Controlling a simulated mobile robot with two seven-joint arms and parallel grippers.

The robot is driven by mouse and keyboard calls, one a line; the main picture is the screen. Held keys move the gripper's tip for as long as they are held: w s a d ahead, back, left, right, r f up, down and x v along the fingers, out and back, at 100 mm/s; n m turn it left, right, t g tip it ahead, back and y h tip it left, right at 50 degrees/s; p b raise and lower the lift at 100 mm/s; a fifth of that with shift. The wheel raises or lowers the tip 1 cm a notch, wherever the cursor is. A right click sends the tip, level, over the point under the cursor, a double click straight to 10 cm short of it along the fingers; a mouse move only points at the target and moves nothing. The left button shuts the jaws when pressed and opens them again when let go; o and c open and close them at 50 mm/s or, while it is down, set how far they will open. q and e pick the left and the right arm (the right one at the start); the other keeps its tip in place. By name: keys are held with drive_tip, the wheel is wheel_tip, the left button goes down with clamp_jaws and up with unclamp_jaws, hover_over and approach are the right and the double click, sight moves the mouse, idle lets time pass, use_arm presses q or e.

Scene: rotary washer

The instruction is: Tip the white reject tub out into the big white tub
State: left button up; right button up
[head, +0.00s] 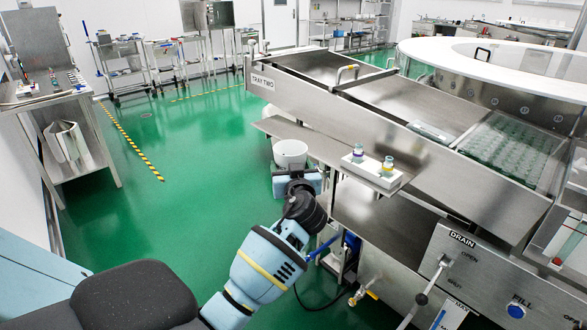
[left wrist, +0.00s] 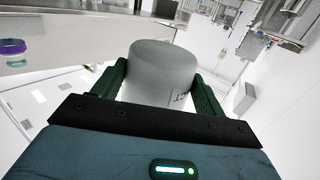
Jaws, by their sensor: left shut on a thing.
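The small white reject tub (head: 290,150) is in the middle of the head view, its mouth facing up and apparently upright. It is off the floor, beside the steel shelf's left end; I cannot tell whether they touch. My left gripper (head: 294,172) is shut on it. In the left wrist view the tub (left wrist: 163,66) sits between the two dark green fingers of the left gripper (left wrist: 160,88). Its contents cannot be made out. I cannot pick out the big white tub with certainty. My right gripper is not in view.
A steel shelf (head: 283,129) and the tray marked TRAY TWO (head: 300,92) border the tub on the right. A white block with small vials (head: 373,172) stands on the shelf. The green floor (head: 185,180) left of the tub is clear. A steel bench (head: 48,95) stands far left.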

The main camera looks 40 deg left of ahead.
use_arm(q)
drive_tip(key=shift+s+d, duration=0.25)
drive_tip(key=shift+d, duration=0.05)
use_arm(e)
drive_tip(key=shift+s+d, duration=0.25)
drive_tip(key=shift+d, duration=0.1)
use_arm(q)
drive_tip(key=shift+s+d+f, duration=0.1)
drive_tip(key=shift+d+f, duration=0.05)
drive_tip(key=s+d+f+m+t+h+p, duration=0.1)
drive_tip(key=s+d+f+m+t+h, duration=0.15)
drive_tip(key=s+d, duration=0.3)
drive_tip(key=s+d+f+m+t+h+p, duration=0.1)
drive_tip(key=s+d+f+m+t+h, duration=0.15)
drive_tip(key=s+d+h, duration=0.35)
drive_tip(key=s+d+r+m+h+p, duration=0.1)
drive_tip(key=s+d+m+h, duration=0.3)
drive_tip(key=s+d, duration=0.7)
drive_tip(key=shift+s+d+r+m+t, duration=0.3)
drive_tip(key=shift+r+t, duration=0.1)
drive_tip(key=shift+r, duration=0.1)
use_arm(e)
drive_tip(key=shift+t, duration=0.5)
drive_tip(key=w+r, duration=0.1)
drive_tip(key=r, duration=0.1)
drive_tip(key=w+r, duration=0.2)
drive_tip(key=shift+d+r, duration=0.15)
